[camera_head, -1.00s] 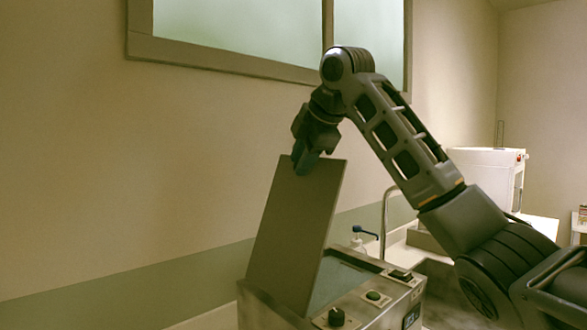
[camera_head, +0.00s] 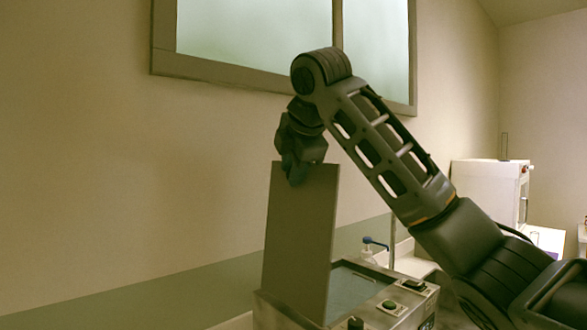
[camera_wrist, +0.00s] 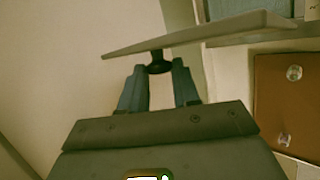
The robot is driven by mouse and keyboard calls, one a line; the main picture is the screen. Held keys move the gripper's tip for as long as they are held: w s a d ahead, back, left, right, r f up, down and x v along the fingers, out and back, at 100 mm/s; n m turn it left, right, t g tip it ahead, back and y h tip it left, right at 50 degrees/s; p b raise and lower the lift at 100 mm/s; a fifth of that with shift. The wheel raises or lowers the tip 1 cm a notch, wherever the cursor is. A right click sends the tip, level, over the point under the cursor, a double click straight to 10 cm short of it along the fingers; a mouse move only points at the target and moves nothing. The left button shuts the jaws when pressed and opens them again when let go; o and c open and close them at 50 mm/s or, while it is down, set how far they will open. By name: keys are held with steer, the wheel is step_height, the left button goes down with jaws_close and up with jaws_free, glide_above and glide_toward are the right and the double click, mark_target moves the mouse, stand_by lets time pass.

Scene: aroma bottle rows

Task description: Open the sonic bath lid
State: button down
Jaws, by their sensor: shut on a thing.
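The sonic bath (camera_head: 385,300) is a grey metal box at the bottom centre of the head view, with a knob and buttons on its top panel. Its lid (camera_head: 301,235) is a flat grey plate standing raised, close to upright, at the bath's left side. The opening beside it shows the bluish inside. My gripper (camera_head: 294,178) is at the lid's top edge. In the wrist view my gripper (camera_wrist: 159,75) is shut on the dark lid knob (camera_wrist: 159,64), with the lid seen edge-on (camera_wrist: 205,36) beyond. The knob is hidden in the head view.
A pump bottle with a blue top (camera_head: 374,243) and a thin tap stand behind the bath. A white box-shaped machine (camera_head: 487,190) is at the back right. The wall with a window (camera_head: 255,40) is close behind my arm. A brown panel (camera_wrist: 288,105) shows in the wrist view.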

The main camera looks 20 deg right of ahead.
steer(key=c, duration=0.9)
jaws_free()
steer(key=shift+o, duration=0.2)
steer(key=b+v, duration=0.1)
steer(key=v, duration=0.6)
steer(key=shift+s+r, duration=0.25)
steer(key=shift+s, duration=0.05)
